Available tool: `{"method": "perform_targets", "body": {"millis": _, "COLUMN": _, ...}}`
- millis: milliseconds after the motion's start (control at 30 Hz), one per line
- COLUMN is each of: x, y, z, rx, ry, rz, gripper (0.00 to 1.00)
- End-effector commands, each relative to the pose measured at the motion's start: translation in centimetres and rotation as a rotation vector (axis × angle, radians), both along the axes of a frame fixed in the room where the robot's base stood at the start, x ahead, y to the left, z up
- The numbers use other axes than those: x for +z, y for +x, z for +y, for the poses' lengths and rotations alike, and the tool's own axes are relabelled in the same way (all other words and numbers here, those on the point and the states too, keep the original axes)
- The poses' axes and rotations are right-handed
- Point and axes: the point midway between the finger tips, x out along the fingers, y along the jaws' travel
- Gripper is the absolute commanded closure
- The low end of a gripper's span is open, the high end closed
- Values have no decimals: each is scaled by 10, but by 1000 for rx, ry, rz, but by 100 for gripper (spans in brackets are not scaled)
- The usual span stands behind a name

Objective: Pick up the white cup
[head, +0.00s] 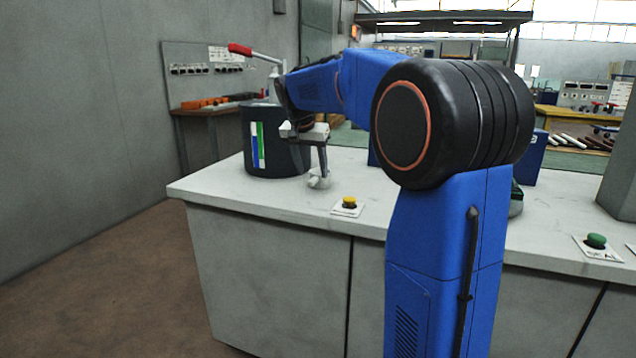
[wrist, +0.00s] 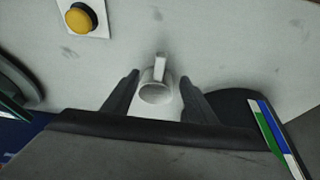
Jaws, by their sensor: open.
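The white cup (head: 318,180) stands on the pale grey counter, partly hidden by my gripper in the head view. In the wrist view the cup (wrist: 155,92) lies between the two dark fingers, with its handle pointing up in the picture. My gripper (wrist: 157,92) is open, with one finger to each side of the cup and a gap showing on both sides. In the head view my gripper (head: 308,172) points down beside and over the cup.
A dark round container (head: 268,160) with coloured stripes stands just left of the cup. A yellow button (head: 349,202) on a white plate is right of it, nearer the counter's front edge. A green button (head: 596,241) is far right. Bare counter (head: 240,192) lies in front.

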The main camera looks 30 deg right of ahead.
Motion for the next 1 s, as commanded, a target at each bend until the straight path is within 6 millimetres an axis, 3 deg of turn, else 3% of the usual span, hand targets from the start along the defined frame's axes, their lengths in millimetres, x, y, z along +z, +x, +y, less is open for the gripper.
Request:
{"method": "perform_targets", "body": {"millis": 400, "x": -44, "y": 9, "z": -16, "rx": -1, "ry": 0, "rz": 3, "gripper": 48}}
{"method": "perform_targets", "body": {"millis": 667, "x": -46, "y": 10, "z": -17, "rx": 0, "ry": 0, "rz": 0, "gripper": 48}}
{"method": "perform_targets", "body": {"millis": 867, "x": -46, "y": 10, "z": -17, "rx": 0, "ry": 0, "rz": 0, "gripper": 96}}
{"method": "perform_targets", "body": {"millis": 900, "x": -46, "y": 10, "z": -17, "rx": 0, "ry": 0, "rz": 0, "gripper": 100}}
{"method": "perform_targets", "body": {"millis": 1000, "x": -46, "y": 10, "z": -17, "rx": 0, "ry": 0, "rz": 0, "gripper": 100}}
